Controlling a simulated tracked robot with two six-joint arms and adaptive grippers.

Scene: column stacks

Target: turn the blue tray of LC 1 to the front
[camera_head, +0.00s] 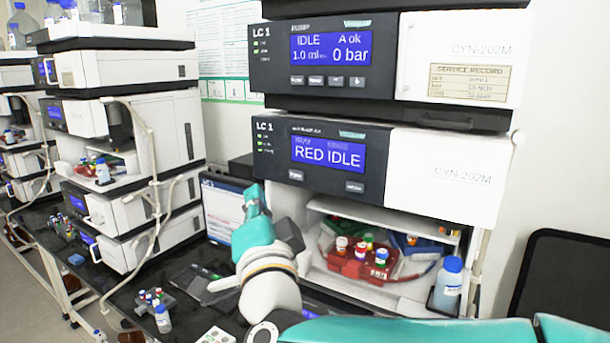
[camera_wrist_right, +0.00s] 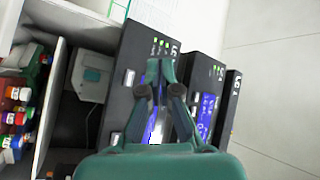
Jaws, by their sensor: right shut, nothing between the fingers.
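The LC 1 autosampler panel (camera_head: 273,158) has a blue display (camera_head: 328,153) reading "RED IDLE", with a left button (camera_head: 296,175) and a right button (camera_head: 354,186) below it. In the open bay underneath, a red tray (camera_head: 352,268) with several capped vials is at the front. The blue tray (camera_head: 414,243) shows partly behind it on the right. My right gripper (camera_head: 254,192) is shut and empty, raised at the panel's lower left. In the right wrist view its fingers (camera_wrist_right: 163,68) point over the panel (camera_wrist_right: 130,98); contact cannot be told. My left gripper is out of view.
A blue-capped bottle (camera_head: 447,284) stands at the bay's right side. The LC 1 pump panel (camera_head: 280,63) is above. A vial rack (camera_head: 152,298) and a small bottle (camera_head: 163,319) stand on the dark bench. Other instrument stacks (camera_head: 128,75) are at left.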

